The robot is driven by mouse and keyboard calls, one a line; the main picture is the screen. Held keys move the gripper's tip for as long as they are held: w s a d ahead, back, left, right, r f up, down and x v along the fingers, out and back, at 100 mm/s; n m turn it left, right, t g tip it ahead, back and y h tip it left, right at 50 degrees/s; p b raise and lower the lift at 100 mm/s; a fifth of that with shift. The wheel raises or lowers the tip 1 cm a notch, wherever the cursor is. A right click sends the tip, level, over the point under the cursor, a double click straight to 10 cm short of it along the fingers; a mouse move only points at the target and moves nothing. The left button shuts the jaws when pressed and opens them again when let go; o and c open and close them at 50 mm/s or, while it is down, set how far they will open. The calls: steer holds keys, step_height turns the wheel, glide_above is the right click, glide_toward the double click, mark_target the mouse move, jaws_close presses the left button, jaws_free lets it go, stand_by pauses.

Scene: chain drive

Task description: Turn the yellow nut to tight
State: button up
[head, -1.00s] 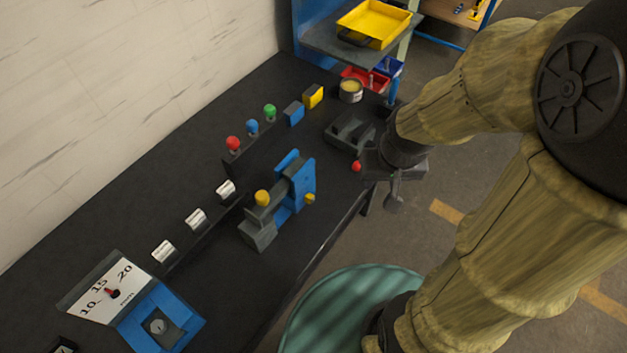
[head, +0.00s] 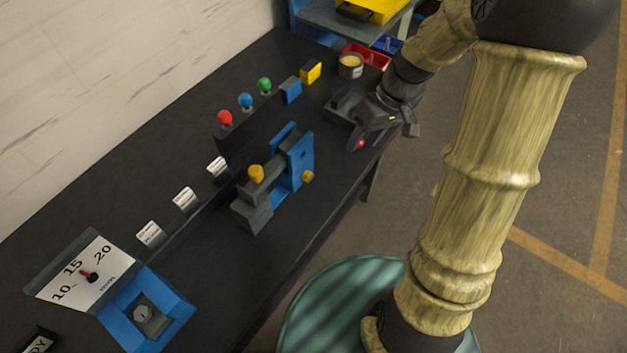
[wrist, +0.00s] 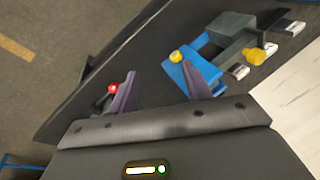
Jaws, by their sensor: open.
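The blue and grey device stands on the black bench in the head view. It carries a yellow knob (head: 256,174) on top of its grey part and a smaller yellow round piece (head: 307,176) on the side of its blue plate (head: 299,160). I cannot tell for sure which one is the nut. Both show in the wrist view, the knob (wrist: 254,56) at right and the smaller piece (wrist: 176,56) just beyond my right finger. My gripper (wrist: 158,74) is open and empty, apart from both. In the head view my gripper (head: 384,136) is by the bench's front edge, right of the device.
A red ball knob (head: 361,144) is close to my gripper. A dial (head: 82,272) marked 10, 15, 20 stands with a blue block (head: 172,308) at lower left. Red, blue and green knobs (head: 246,101) line the back. A round tin (head: 350,66) is at the far end.

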mark_target(312, 174)
steer(key=w+a+f+n+y+b, duration=0.1)
steer(key=w+f+n+y+b, duration=0.1)
steer(key=w, duration=0.3)
steer(key=shift+w+f+n+g+y, duration=0.2)
steer(key=shift+f+n+g+y, duration=0.2)
steer(key=shift+f+n+y, duration=0.35)
steer(key=p+x, duration=0.1)
steer(key=x, duration=1.6)
steer(key=shift+s+f+p, duration=0.1)
steer(key=shift+f+p, duration=0.2)
steer(key=shift+p, duration=0.1)
steer(key=c, duration=1)
